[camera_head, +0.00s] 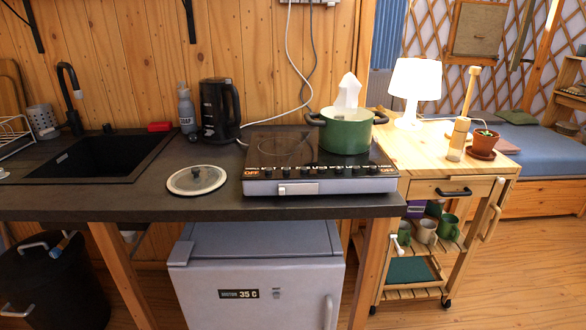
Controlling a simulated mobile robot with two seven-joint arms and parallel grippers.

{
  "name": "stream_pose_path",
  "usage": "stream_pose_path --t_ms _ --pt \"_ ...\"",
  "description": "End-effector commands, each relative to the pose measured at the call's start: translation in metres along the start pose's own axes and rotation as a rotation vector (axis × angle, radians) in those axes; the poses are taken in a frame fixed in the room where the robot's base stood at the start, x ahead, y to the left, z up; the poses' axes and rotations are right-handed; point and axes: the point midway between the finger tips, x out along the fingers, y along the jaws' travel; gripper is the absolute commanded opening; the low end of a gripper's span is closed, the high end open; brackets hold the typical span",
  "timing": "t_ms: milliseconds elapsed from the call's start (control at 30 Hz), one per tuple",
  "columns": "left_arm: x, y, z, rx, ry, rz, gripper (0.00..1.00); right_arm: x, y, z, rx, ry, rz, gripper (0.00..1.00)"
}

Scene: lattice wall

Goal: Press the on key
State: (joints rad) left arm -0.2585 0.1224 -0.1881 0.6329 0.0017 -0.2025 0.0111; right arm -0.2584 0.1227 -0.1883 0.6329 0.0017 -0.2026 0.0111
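A black two-zone cooktop (318,157) with a silver front stands on the dark counter. Its front carries a row of small dark knobs or keys. An orange display reading OFF (252,174) is at the left end, and a similar one (388,170) is at the right end. A pale rectangular switch or key (297,188) sits low on the front edge. Its lettering is too small to read. A green pot (346,132) stands on the right zone; the left zone is bare. Neither of my grippers is in view.
A glass lid (196,180) lies left of the cooktop. A black kettle (219,108) and a grey soap bottle (187,108) stand behind it. A white cable hangs behind the cooktop. A wooden cart (440,165) with a lamp stands right. The front counter strip is clear.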

Motion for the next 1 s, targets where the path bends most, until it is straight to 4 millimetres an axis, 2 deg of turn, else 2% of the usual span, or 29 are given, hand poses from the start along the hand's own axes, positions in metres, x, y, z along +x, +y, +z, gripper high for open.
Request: stream_pose_path --t_ms 67,500,1000 --pt "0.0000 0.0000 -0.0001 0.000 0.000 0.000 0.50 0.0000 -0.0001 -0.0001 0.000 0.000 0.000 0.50" --pt "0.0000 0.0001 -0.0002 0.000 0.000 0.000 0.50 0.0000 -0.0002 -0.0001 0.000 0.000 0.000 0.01" --pt "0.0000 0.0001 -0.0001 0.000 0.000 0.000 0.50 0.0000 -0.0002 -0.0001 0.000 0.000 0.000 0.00"
